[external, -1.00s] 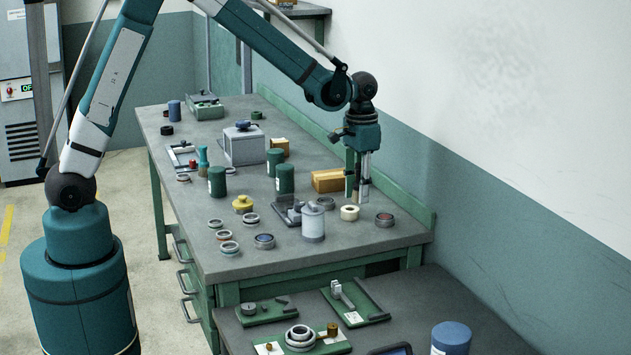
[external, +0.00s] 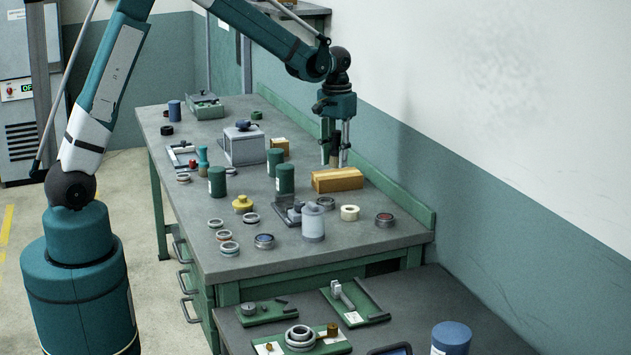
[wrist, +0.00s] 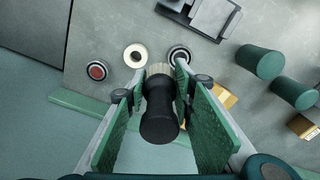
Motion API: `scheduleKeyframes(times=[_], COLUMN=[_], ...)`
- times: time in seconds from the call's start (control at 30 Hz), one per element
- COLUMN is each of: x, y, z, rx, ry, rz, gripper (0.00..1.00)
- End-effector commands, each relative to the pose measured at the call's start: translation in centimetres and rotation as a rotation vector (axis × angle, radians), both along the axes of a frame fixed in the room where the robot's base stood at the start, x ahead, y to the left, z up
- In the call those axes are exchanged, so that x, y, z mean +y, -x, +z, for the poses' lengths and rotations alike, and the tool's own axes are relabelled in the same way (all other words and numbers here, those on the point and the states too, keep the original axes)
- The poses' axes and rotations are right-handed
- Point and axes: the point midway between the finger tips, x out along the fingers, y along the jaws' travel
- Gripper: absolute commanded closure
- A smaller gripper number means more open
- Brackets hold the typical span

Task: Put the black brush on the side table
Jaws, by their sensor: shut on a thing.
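The black brush (wrist: 160,115) has a dark rounded handle and pale bristles. It sits between the green finger pads of my gripper (wrist: 159,100) in the wrist view, bristles pointing away from the camera. My gripper is shut on it. In the external view my gripper (external: 336,150) is above the far side of the workbench, by the cardboard box, with the dark brush (external: 335,150) between its fingers. A lower grey table (external: 410,330) stands at the front right of the external view; I cannot tell whether it is the side table.
The workbench (external: 200,255) holds a cardboard box (external: 337,180), green cylinders (external: 285,180), a white tape roll (external: 349,213), a grey canister (external: 313,222) and several rings. The lower table carries green trays (external: 355,302) and a blue cylinder (external: 451,338). The wall rises close behind the bench.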

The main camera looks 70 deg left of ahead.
Motion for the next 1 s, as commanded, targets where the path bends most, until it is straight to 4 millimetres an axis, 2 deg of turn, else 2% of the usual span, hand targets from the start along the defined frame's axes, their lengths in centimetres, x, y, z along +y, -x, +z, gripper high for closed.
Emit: scheduleKeyframes(times=[0.03,0.1,0.47,1.0], x=[1.6,3.6,13.8,28.6], y=[0.2,0.4,2.4,7.9], z=[0.0,0.0,0.0,0.0], rx=[0.0,0.0,-0.001,-0.002], ry=[0.0,0.0,0.001,0.003], rz=[0.032,0.075,0.298,0.632], gripper=[0.93,0.93,0.93,0.93])
